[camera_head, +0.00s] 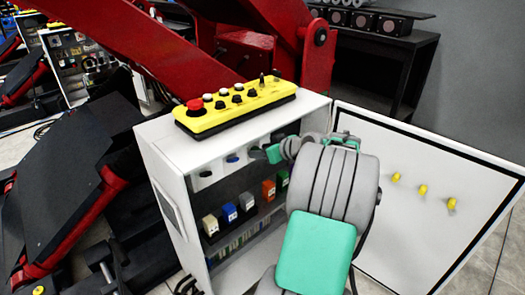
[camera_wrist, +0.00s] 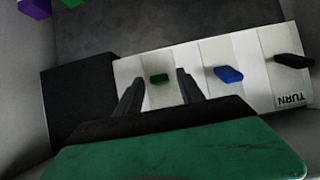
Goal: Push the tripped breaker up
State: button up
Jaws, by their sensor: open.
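The row of breakers sits on a white strip inside the open cabinet, and the wrist view shows it upside down. In the head view the blue lever (camera_head: 232,158) and black lever (camera_head: 205,174) show left of my gripper (camera_head: 264,152). My gripper is open and holds nothing. I cannot tell whether the fingers touch the green lever, or which breaker is tripped.
The white cabinet (camera_head: 168,150) has its door (camera_head: 410,235) swung open to the right, with yellow knobs. A yellow control box (camera_head: 225,117) with buttons lies on top. A red arm (camera_head: 165,50) rises behind.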

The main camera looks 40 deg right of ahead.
jog(key=v, duration=0.8)
jog(key=shift+w, duration=0.1)
